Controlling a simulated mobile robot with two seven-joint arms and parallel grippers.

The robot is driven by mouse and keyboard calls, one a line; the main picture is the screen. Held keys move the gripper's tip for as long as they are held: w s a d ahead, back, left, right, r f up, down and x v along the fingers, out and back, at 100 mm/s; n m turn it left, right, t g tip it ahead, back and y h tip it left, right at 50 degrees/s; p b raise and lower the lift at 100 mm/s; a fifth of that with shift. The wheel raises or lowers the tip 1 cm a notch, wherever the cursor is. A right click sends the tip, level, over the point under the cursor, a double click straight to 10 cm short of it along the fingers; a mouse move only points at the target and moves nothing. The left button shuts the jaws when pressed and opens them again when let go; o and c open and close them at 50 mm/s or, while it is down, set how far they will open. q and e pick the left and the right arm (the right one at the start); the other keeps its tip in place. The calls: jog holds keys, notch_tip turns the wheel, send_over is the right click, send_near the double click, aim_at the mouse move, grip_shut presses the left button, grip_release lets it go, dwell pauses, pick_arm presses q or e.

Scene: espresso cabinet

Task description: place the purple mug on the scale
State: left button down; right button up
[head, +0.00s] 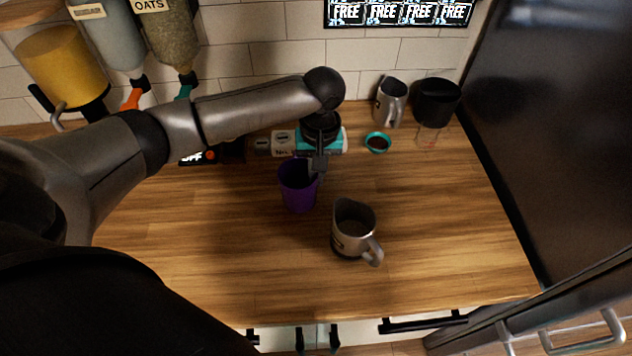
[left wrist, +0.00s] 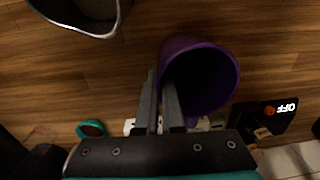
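The purple mug (head: 298,190) is upright at the middle of the wooden counter; it also shows in the left wrist view (left wrist: 222,62). My left gripper (head: 318,170) is at the mug's right side, near the rim. In the left wrist view its fingers (left wrist: 159,78) are close together, one on each side of the mug's wall, with a narrow gap. I cannot tell whether the mug's base touches the counter. The black scale (head: 198,157) with a lit "OFF" display lies behind and left of the mug, partly hidden by my left arm. My right gripper is not in view.
A grey metal pitcher (head: 352,230) stands close to the right of the mug. A second pitcher (head: 391,102), a black container (head: 436,102) and a teal-rimmed cup (head: 377,142) are at the back right. Dispensers (head: 165,40) hang at the back left. The front left counter is clear.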

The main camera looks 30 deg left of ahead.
pick_arm(q)
jog(key=shift+f, duration=1.25)
jog(key=c, duration=1.5)
grip_release()
jog(key=shift+f, duration=0.15)
jog(key=o, duration=0.5)
jog(key=shift+c, duration=0.2)
